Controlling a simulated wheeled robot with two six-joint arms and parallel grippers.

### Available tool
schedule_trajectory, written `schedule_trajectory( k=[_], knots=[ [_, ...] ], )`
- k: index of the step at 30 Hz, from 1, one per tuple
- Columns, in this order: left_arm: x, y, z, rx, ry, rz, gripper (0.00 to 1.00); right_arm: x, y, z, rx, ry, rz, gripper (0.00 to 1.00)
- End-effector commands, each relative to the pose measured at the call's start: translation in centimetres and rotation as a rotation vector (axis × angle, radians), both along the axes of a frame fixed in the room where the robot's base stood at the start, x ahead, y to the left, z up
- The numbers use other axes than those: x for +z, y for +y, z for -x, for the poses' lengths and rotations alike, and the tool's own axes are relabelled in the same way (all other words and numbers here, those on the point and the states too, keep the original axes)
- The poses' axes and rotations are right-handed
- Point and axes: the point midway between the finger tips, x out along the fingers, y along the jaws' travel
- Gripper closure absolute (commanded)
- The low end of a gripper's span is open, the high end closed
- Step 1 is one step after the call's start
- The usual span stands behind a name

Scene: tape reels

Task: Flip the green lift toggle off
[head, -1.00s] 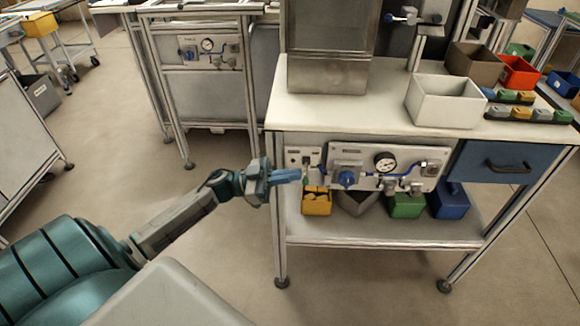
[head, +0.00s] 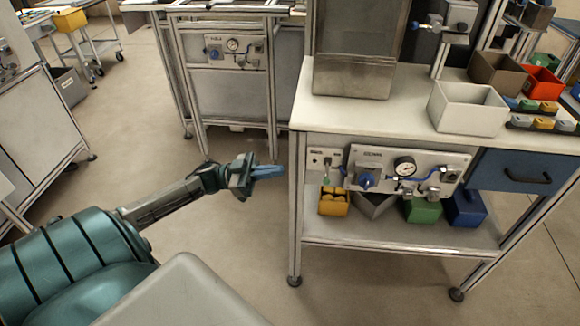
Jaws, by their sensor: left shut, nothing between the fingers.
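A small pale switch panel (head: 318,158) is on the front of the workbench, at its left end. A small dark lever (head: 327,163) and a tiny green part (head: 326,181) show on and just below it; the toggle's position is too small to tell. My left gripper (head: 281,171) is shut and empty, its blue fingers pointing right. In the picture it is left of the bench's front left leg, apart from the panel. My right gripper is not in view.
A gauge panel with a blue knob (head: 367,180) is right of the switch panel. Yellow (head: 333,202), green (head: 424,211) and blue (head: 465,208) bins stand on the lower shelf. A white bin (head: 468,108) is on the worktop. The floor around my left arm is clear.

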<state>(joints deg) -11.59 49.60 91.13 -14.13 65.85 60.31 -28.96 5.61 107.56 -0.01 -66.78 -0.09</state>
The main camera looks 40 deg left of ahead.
Motion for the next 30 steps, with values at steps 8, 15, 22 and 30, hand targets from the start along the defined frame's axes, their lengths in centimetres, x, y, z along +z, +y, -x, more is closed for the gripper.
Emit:
schedule_trajectory(
  k=[8,15,22,30],
  knots=[
    [-0.6,1.8,0.7,0.000,0.001,0.002,1.00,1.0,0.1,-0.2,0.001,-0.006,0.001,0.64],
    [-0.5,1.8,0.7,0.001,0.000,0.001,1.00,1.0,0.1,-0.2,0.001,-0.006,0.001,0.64],
    [-0.5,1.8,0.7,0.001,0.000,0.001,1.00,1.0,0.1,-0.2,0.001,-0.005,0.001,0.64],
    [-3.7,3.1,-0.9,0.180,0.044,0.006,1.00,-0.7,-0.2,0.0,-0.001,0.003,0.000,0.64]
  ],
)
